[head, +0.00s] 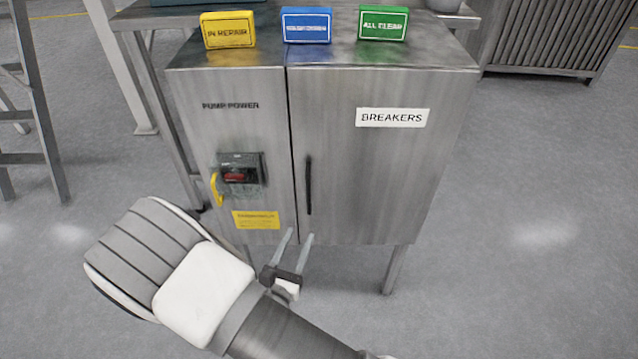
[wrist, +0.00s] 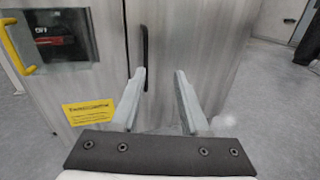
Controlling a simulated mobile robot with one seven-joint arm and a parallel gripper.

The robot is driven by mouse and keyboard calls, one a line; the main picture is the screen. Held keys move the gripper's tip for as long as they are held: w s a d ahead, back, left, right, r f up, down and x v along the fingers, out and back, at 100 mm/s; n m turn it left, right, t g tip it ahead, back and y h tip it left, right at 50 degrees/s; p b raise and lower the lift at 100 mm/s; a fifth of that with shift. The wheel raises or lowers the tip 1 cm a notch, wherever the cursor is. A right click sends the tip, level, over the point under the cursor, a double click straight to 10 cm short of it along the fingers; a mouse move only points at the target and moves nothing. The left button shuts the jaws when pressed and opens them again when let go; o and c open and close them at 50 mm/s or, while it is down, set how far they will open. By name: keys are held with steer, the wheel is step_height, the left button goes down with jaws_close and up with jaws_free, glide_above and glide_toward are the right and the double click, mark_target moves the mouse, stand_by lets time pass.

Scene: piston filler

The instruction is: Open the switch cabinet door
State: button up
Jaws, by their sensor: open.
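The steel switch cabinet's door (head: 385,165), labelled BREAKERS, is closed in the head view. Its black vertical bar handle (head: 308,185) runs along the door's left edge, beside the seam. The handle also shows in the wrist view (wrist: 145,55), ahead of the fingers. My gripper (head: 299,238) is open and empty, at the cabinet's lower front, below the handle. In the wrist view the fingers (wrist: 158,72) point toward the cabinet, with the handle's lower end just beyond and slightly left of the space between the tips. I see no contact with the handle.
Left of the seam is the PUMP POWER panel with a red switch (head: 236,176), a yellow hook-shaped part (head: 216,188) and a yellow label (head: 256,220). Yellow (head: 228,30), blue (head: 306,26) and green (head: 383,24) signs stand on top. The floor to the right is clear.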

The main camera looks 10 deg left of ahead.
mark_target(308, 192)
steer(key=shift+n+y, duration=0.8)
steer(key=shift+y, duration=0.1)
steer(key=w, duration=0.5)
steer(key=w+a+f+b, duration=0.1)
steer(key=w, duration=0.5)
steer(key=w+a+f+b, duration=0.1)
steer(key=w, duration=0.5)
steer(key=shift+f, duration=0.15)
jaws_close()
